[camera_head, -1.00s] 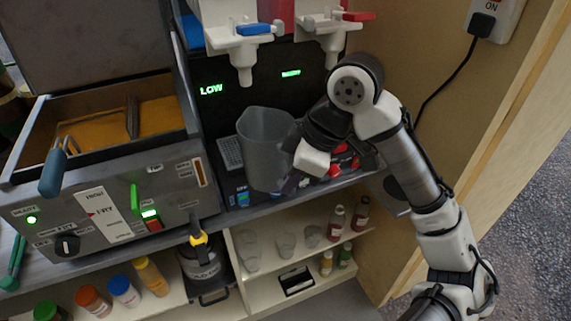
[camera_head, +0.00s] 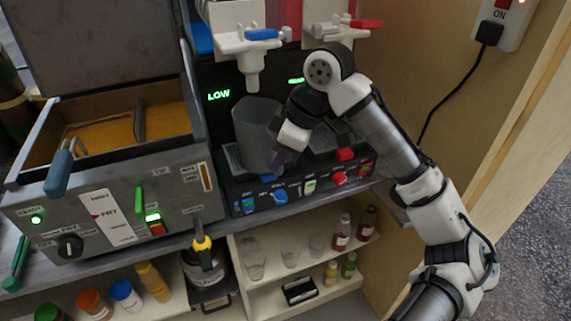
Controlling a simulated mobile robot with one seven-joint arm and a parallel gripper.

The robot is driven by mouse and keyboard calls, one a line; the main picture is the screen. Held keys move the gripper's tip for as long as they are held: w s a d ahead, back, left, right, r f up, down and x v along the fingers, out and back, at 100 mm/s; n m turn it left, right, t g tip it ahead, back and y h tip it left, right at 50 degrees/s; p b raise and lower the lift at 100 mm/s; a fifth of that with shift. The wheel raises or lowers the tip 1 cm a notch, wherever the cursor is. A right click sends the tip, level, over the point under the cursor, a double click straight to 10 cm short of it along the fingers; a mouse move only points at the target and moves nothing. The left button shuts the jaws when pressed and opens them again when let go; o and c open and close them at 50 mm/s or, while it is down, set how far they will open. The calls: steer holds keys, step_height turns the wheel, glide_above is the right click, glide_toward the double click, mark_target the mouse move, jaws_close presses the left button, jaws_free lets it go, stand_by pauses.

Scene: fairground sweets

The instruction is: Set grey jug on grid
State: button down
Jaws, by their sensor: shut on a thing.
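The grey jug (camera_head: 258,135) is upright under the left dispenser nozzle (camera_head: 252,82), with its open top facing up. My gripper (camera_head: 279,156) is shut on the jug's right side, low on its wall. The jug is at the left drip grid (camera_head: 232,158) of the dark dispenser and hides most of it. I cannot tell whether its base touches the grid or is slightly above it.
A second grid (camera_head: 326,138) lies right of my gripper. Blue (camera_head: 280,197) and red (camera_head: 340,178) knobs line the dispenser front. The fryer (camera_head: 110,205) stands close on the left. Glasses and bottles fill the shelf (camera_head: 290,262) below.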

mark_target(271, 145)
steer(key=shift+w+a+f+p, duration=0.1)
steer(key=shift+w+a+p, duration=0.15)
steer(key=shift+w, duration=0.55)
steer(key=shift+w+a+f+p, duration=0.1)
steer(key=shift+w+a, duration=0.15)
steer(key=shift+w, duration=0.5)
steer(key=shift+w+a+f+p, duration=0.1)
steer(key=shift+w+a+p, duration=0.15)
steer(key=shift+w, duration=0.55)
steer(key=shift+d+f, duration=0.25)
steer(key=c, duration=1.3)
jaws_free()
